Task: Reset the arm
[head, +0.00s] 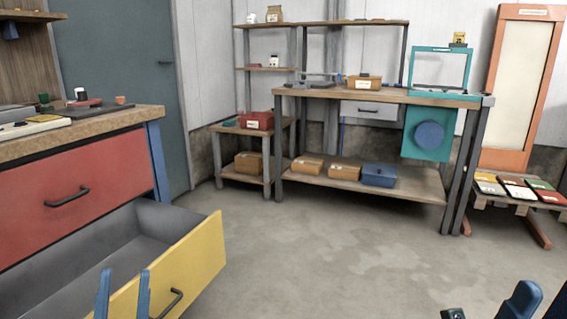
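My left gripper (124,274) shows at the lower left as two upright blue fingers with a clear gap between them. It is open, and nothing shows between the fingers. The fingers stand in front of the yellow drawer front (175,270), left of its dark handle (167,304); whether they touch it I cannot tell. My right arm's blue and dark parts (520,300) show at the lower right corner, cut by the frame edge. The state of its gripper cannot be made out.
The pulled-out grey drawer sticks out from the red workbench (80,180) at left. A wooden workbench (375,95) with boxes on its lower shelf stands at the back. An orange-framed panel (517,85) and a low rack (515,198) stand at right. The middle floor is clear.

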